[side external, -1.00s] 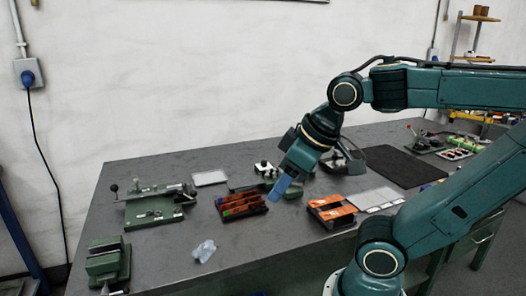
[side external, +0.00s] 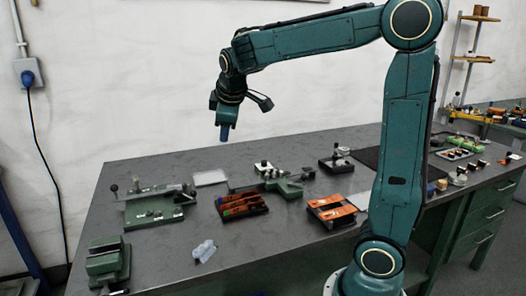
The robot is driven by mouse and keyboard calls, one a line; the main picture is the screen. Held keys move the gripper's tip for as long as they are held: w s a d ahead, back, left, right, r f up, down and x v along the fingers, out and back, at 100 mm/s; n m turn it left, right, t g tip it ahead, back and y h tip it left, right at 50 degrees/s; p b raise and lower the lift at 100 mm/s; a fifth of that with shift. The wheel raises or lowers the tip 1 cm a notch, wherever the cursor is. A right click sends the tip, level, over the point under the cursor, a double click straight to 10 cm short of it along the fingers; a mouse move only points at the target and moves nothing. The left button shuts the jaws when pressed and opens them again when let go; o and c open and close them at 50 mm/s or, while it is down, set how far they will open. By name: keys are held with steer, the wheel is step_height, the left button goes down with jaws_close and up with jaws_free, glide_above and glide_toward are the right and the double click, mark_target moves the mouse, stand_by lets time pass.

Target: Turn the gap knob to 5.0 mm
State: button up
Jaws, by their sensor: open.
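My gripper (side external: 224,133) hangs fingers down, high over the back of the bench, with nothing seen in it. Its fingertips are blue and small here, and the jaws are apart. No gap knob or scale can be made out at this size. A green fixture with a black-knobbed lever (side external: 156,204) stands at the left of the bench. A long green device (side external: 283,187) and a small pale-based unit with dark knobs (side external: 264,167) stand in the middle, lower than my gripper. I cannot tell which one carries the gap knob.
A tray of red and dark parts (side external: 241,206) and an orange-topped box (side external: 333,211) lie mid-bench. A green vise (side external: 108,264) is at the front left, near a crumpled clear piece (side external: 204,251). Another small device (side external: 336,161) stands further right. The grey bench (side external: 160,255) is partly clear.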

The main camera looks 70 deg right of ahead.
steer(key=w+d+f+n+g+h, duration=0.1)
steer(key=w+d+f+n+h, duration=0.15)
steer(key=w+d, duration=0.5)
steer(key=n+g+h, duration=0.5)
steer(key=n+g, duration=0.2)
steer(key=g, duration=0.1)
glide_toward(263, 162)
steer(key=v, duration=0.4)
steer(key=shift+w+a+r, duration=0.2)
steer(key=shift+a+r, duration=0.1)
steer(key=shift+s+d+f+n, duration=0.1)
steer(key=shift+f+n, duration=0.1)
steer(key=shift+n, duration=0.05)
steer(key=shift+d, duration=0.1)
steer(key=x, duration=1.3)
steer(key=shift+s+d+f, duration=0.1)
steer(key=shift+d, duration=0.2)
steer(key=c, duration=1)
